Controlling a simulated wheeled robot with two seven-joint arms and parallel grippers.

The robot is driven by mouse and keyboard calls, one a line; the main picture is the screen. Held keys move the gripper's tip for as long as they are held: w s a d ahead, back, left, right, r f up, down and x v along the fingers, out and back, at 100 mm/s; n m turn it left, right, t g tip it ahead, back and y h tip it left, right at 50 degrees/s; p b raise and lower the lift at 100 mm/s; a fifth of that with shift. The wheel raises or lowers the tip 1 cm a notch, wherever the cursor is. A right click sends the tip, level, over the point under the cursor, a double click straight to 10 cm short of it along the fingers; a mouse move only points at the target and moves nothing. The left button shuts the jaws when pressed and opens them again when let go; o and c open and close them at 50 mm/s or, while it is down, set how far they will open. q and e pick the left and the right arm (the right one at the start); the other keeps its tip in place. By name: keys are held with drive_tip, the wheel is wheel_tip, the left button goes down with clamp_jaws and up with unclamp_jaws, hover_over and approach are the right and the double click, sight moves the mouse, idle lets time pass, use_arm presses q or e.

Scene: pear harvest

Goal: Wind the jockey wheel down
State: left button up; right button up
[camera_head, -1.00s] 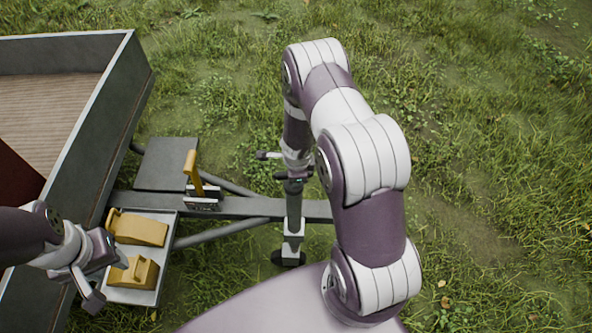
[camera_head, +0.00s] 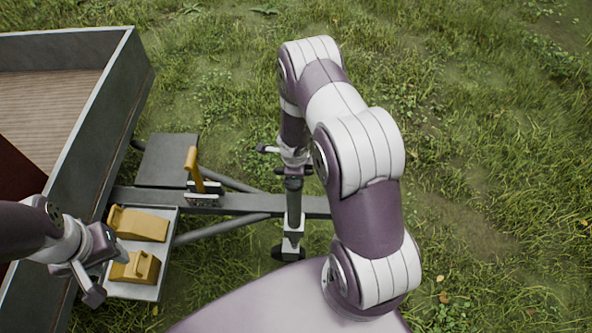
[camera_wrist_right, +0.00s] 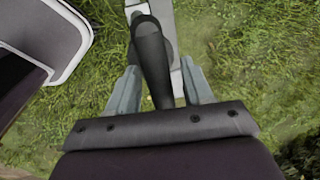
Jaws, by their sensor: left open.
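The jockey wheel's dark post (camera_head: 294,205) stands upright at the trailer drawbar (camera_head: 240,204), its wheel (camera_head: 288,253) low in the grass. A short handle (camera_head: 268,149) sticks out left near its top. My right arm reaches over the post, and its wrist is right at the post top. In the right wrist view, the fingers of my right gripper (camera_wrist_right: 160,80) stand apart on either side of a dark post-like part (camera_wrist_right: 153,60), with a gap visible on the right. My left gripper (camera_head: 106,274) is open and empty over the tray at the left.
The grey tray (camera_head: 167,255) beside the drawbar holds two yellow chocks (camera_head: 138,224) (camera_head: 136,267). A yellow lever (camera_head: 192,168) rises from the drawbar next to a flat grey plate (camera_head: 168,160). The trailer's side wall (camera_head: 100,120) is at the left. Open grass lies to the right.

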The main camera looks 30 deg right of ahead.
wheel_tip(320, 180, up, 12)
drive_tip(key=s+a+p, duration=0.1)
drive_tip(key=s+p, duration=0.1)
drive_tip(key=p, duration=0.2)
drive_tip(key=shift+a+r+p, duration=0.2)
drive_tip(key=shift+r+p, duration=0.05)
drive_tip(key=shift+p, duration=0.15)
drive_tip(key=s+a+r+n+b, duration=0.1)
drive_tip(key=s+a+r+n, duration=0.2)
drive_tip(key=n, duration=0.9)
drive_tip(key=s+a+r+n+y+b, duration=0.1)
drive_tip(key=s+a+r+n, duration=0.3)
drive_tip(key=s+r+n, duration=0.4)
wheel_tip(320, 180, up, 4)
drive_tip(key=n, duration=0.4)
drive_tip(key=shift+s+a+n, duration=0.25)
drive_tip(key=shift+n, duration=0.05)
